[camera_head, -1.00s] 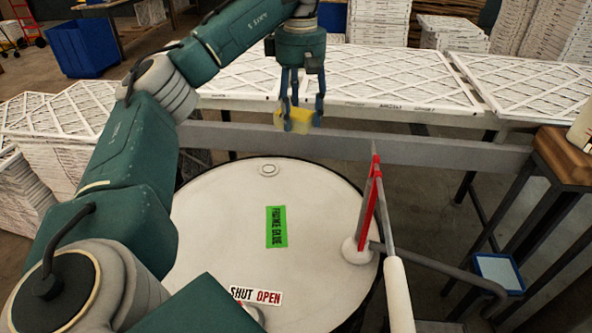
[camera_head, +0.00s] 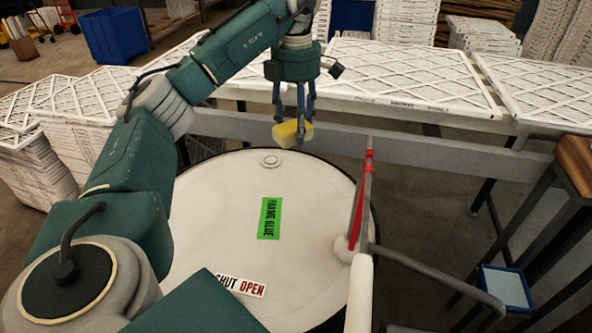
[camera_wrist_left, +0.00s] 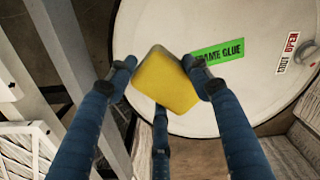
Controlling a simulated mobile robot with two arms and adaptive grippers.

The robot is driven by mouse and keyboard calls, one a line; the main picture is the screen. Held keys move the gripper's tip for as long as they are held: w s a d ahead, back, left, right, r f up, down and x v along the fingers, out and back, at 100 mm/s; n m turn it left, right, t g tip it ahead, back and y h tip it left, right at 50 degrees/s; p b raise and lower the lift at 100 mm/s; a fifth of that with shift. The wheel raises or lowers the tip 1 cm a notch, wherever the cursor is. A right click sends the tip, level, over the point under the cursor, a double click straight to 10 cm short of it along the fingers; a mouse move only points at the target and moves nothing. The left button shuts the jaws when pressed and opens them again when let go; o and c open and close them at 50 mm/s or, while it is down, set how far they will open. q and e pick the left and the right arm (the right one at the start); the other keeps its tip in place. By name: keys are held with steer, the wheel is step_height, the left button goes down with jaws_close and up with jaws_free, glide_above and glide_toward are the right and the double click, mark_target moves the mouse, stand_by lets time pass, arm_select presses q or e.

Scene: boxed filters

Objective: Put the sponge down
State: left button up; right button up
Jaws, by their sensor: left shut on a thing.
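The yellow sponge (camera_head: 287,132) hangs in my left gripper (camera_head: 301,126), just above the far edge of the white drum lid (camera_head: 320,212) in the head view. The left wrist view shows the sponge (camera_wrist_left: 167,82) squeezed between the blue fingers of my left gripper (camera_wrist_left: 165,85), with the drum lid behind it. The sponge appears tilted and clear of the lid. My right gripper is in neither view.
A grey rail (camera_head: 400,160) runs behind the drum, with framed filters (camera_head: 400,80) on the table beyond. A red-marked lever (camera_head: 358,210) stands at the lid's right. A blue-rimmed tray (camera_head: 506,288) is at lower right. The lid's middle carries only a green label (camera_head: 269,218).

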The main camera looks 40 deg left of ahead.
mark_target(297, 181)
arm_select(q)
step_height(297, 181, down, 14)
steer(key=shift+f+p, duration=0.15)
steer(key=shift+p, duration=0.25)
steer(key=o, duration=1.3)
steer(key=shift+f, duration=0.15)
step_height(297, 181, up, 12)
steer(key=shift+r+b, duration=0.2)
steer(key=shift+b, duration=0.3)
steer(key=shift+s+f, duration=0.1)
